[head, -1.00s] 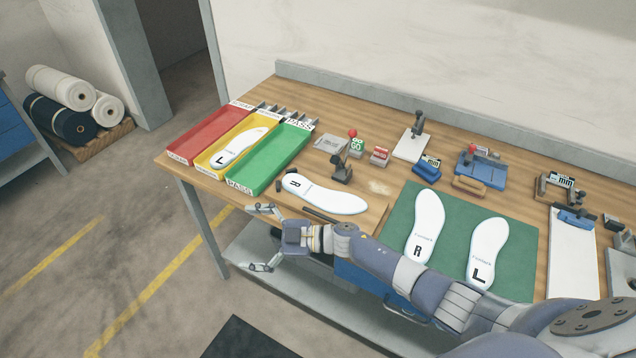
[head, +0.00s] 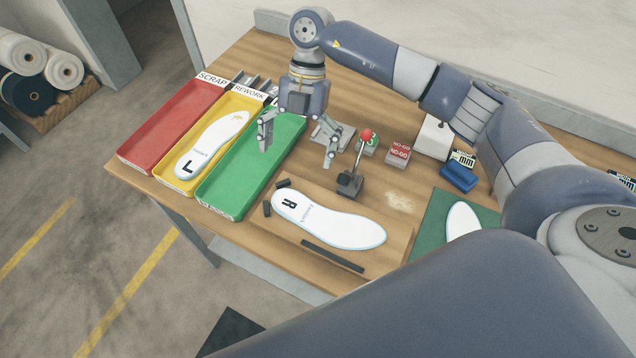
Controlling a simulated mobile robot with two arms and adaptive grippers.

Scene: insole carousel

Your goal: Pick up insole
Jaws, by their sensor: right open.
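A white insole marked R (head: 330,218) lies flat on a wooden fixture board (head: 285,243) with dark stops around it. A second insole, marked L (head: 212,145), lies in the yellow REWORK tray (head: 170,183). Another white insole (head: 463,220) lies on the green mat (head: 440,212), mostly hidden by my arm. My right gripper (head: 298,150) points down with its fingers apart and nothing between them. It hangs above the green tray's right side, behind and left of the fixture insole. My left gripper is not in view.
The red SCRAP tray (head: 165,125) and a green tray (head: 235,185) flank the yellow one. A red-knobbed lever clamp (head: 350,183) stands just behind the fixture insole. GO and NO-GO blocks (head: 397,152) and a blue gauge (head: 458,178) stand farther right.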

